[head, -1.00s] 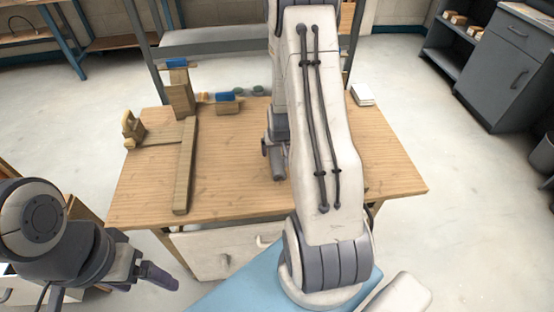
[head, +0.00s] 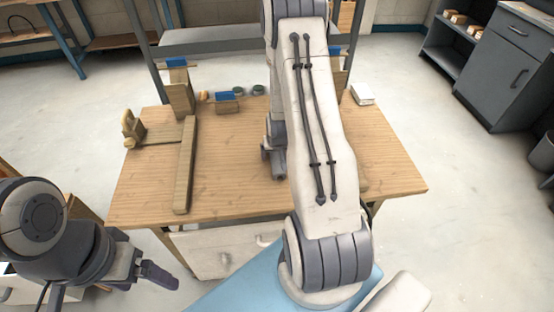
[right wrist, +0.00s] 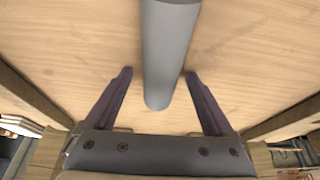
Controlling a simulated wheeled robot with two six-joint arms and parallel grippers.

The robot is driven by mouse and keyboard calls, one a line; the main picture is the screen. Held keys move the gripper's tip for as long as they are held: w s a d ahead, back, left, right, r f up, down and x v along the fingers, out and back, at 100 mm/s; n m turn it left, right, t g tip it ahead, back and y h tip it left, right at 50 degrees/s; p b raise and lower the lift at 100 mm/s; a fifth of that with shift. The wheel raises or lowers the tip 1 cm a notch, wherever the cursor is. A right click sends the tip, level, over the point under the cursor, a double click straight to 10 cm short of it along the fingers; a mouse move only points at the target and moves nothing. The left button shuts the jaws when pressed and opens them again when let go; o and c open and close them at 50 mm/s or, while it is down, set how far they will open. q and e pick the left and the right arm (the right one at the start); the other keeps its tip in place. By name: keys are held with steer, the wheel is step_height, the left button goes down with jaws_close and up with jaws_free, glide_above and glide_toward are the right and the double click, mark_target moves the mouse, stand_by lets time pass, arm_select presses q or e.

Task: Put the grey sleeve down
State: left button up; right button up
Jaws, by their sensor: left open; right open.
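The grey sleeve (right wrist: 172,50) is a smooth grey cylinder in the right wrist view. It runs from the top edge down between the fingers of my right gripper (right wrist: 158,73). That gripper is open, with a visible gap on each side of the sleeve. Wood surface shows behind the sleeve; whether the sleeve touches it, I cannot tell. In the head view my right gripper (head: 273,160) is over the middle of the table, partly covered by my right arm, and the sleeve is not clearly distinguishable there. My left gripper (head: 118,275) is open and empty, low at the left, off the table.
The wooden table (head: 235,180) carries a long wooden bar (head: 185,165), a wooden post with a blue top (head: 178,90), a small blue-topped block (head: 227,103), green rings (head: 258,90) and a white stack (head: 362,94). The table's front left and right side are clear.

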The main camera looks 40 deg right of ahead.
steer(key=c, duration=0.9)
steer(key=shift+c, duration=0.2)
